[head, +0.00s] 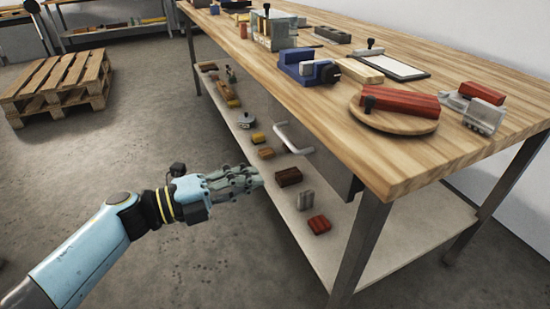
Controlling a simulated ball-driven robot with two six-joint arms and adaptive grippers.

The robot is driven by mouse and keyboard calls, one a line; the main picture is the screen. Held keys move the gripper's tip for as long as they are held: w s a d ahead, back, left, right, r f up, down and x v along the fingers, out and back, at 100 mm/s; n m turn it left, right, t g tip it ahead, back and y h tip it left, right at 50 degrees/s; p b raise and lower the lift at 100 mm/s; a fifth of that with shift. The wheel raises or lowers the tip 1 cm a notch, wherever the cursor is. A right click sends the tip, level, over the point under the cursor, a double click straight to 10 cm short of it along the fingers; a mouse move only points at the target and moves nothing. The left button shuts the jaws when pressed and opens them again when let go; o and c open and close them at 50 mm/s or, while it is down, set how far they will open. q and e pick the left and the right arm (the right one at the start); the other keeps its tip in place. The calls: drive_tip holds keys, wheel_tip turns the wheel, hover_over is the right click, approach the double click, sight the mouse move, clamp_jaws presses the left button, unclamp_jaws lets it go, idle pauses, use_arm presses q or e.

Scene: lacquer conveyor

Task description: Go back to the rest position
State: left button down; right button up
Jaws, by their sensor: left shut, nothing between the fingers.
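My left gripper (246,181) comes in from the lower left on a light blue arm with yellow and black rings. It is shut with nothing between its fingers. It hangs in front of the lower shelf (300,240) of the wooden workbench, below the bench top. Its fingertips point right, near a dark brown block (288,177) on that shelf; whether they touch it I cannot tell. My right gripper is not in view.
The wooden bench top (420,160) carries a round board with a red block (400,101), a blue vise (300,68) and a clipboard (396,66). Several small blocks lie on the lower shelf. A pallet (60,82) lies at the left. The floor between is clear.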

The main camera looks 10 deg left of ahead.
use_arm(q)
drive_tip(key=s+a+f+n+y, duration=0.4)
drive_tip(key=s+f+n, duration=0.25)
drive_tip(key=f, duration=0.35)
drive_tip(key=s+a+f+n+t+y, duration=0.1)
drive_tip(key=s+a+f+n+y, duration=0.3)
drive_tip(key=s+f+n, duration=0.4)
drive_tip(key=s+a+f+n+y, duration=0.4)
drive_tip(key=s+f, duration=0.2)
drive_tip(key=f, duration=0.5)
drive_tip(key=s+a+f+n+g+y, duration=0.1)
drive_tip(key=s+a+f+n+g, duration=0.1)
drive_tip(key=s, duration=0.7)
drive_tip(key=s+a+f+n+g+y, duration=0.1)
drive_tip(key=s+f+n+g, duration=0.4)
drive_tip(key=s, duration=0.5)
drive_tip(key=s+a+f+n+g+y, duration=0.1)
drive_tip(key=s+a+f+n+g, duration=0.2)
drive_tip(key=s, duration=0.6)
wheel_tip(320, 180, down, 2)
drive_tip(key=shift+s+f+y, duration=0.15)
drive_tip(key=shift+s+y, duration=0.1)
drive_tip(key=shift+y, duration=0.15)
drive_tip(key=shift+a, duration=0.1)
